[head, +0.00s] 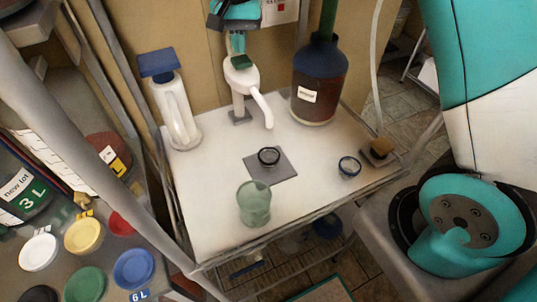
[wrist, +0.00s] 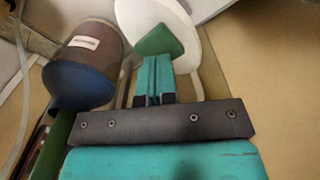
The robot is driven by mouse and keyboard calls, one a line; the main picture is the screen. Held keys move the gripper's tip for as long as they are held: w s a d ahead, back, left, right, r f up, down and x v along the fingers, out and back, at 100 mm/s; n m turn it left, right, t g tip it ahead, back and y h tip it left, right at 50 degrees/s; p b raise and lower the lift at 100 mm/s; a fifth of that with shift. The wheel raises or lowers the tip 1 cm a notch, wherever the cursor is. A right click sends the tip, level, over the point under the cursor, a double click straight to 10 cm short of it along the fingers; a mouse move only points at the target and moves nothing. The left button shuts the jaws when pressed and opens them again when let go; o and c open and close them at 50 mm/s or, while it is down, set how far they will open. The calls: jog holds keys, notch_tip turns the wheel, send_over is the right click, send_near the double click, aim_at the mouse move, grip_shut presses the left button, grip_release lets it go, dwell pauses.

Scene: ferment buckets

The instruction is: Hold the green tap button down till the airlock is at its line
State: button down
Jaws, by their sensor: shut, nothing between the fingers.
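The white tap (head: 243,82) stands at the back of the white table, with its spout curving down to the right. Its green button (head: 242,62) is on top and shows in the wrist view as a green wedge (wrist: 160,40) on the white tap head. My gripper (head: 238,50) is shut and empty, pointing down just above the button. In the wrist view the fingertips (wrist: 154,60) overlap the button's edge; I cannot tell whether they press it.
A green translucent cup (head: 254,204) and a blue-ringed small vessel (head: 349,168) stand on the table (head: 205,215). A dark blue-topped jug (head: 320,85) is right of the tap, a white blue-topped dispenser (head: 175,105) left. Coloured lids lie at lower left.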

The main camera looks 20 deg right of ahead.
jog(key=shift+f+b, duration=0.65)
jog(key=shift+f, duration=0.7)
dwell(2.6)
notch_tip(320, 180, up, 6)
jog(key=p, duration=0.5)
jog(key=shift+r+p, duration=0.15)
jog(key=shift+p, duration=0.2)
